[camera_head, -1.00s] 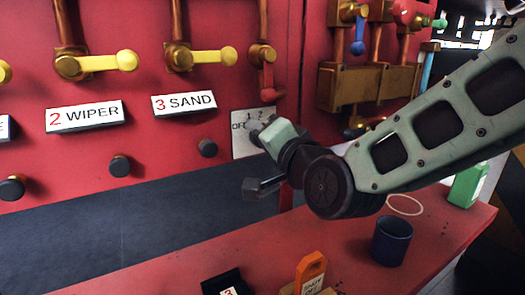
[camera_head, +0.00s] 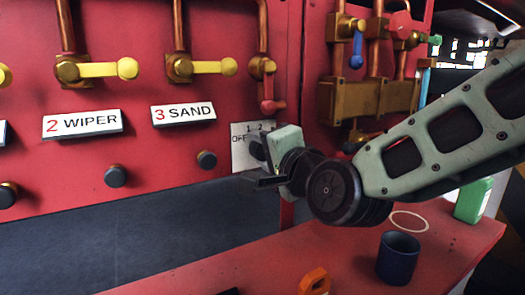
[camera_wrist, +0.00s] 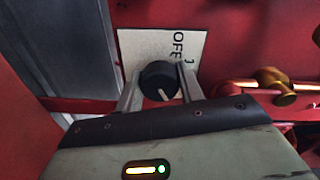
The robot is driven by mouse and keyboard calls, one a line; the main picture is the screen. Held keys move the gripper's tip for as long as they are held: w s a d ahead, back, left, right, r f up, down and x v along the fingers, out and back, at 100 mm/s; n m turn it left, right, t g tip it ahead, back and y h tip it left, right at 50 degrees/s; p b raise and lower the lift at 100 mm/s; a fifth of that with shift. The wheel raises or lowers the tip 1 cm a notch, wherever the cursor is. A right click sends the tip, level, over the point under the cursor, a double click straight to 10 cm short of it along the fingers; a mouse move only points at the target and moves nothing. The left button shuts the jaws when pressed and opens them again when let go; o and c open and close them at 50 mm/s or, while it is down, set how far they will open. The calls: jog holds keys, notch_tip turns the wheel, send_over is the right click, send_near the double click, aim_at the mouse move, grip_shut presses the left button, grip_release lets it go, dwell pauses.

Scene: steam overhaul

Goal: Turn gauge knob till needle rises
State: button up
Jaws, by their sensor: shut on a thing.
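The black round gauge knob (camera_wrist: 157,72) sits on a pale plate (camera_head: 240,160) marked OFF, 1 and 2. In the wrist view, the plate (camera_wrist: 135,48) shows OFF and part of a 1. My gripper (camera_wrist: 158,86) has one finger on each side of the knob and is shut on it. The knob's white line points down and slightly right in the wrist view, away from OFF. In the head view, my gripper (camera_head: 257,165) covers the knob and the plate's lower right. No gauge needle is in view.
A small red lever (camera_head: 271,105) hangs just above the plate. A dark blue cup (camera_head: 398,258) and green bottle (camera_head: 472,200) stand on the red bench.

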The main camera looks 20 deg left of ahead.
jog(key=o, duration=1)
jog(key=shift+d, duration=0.1)
jog(key=v, duration=1.7)
jog(key=shift+d, duration=0.15)
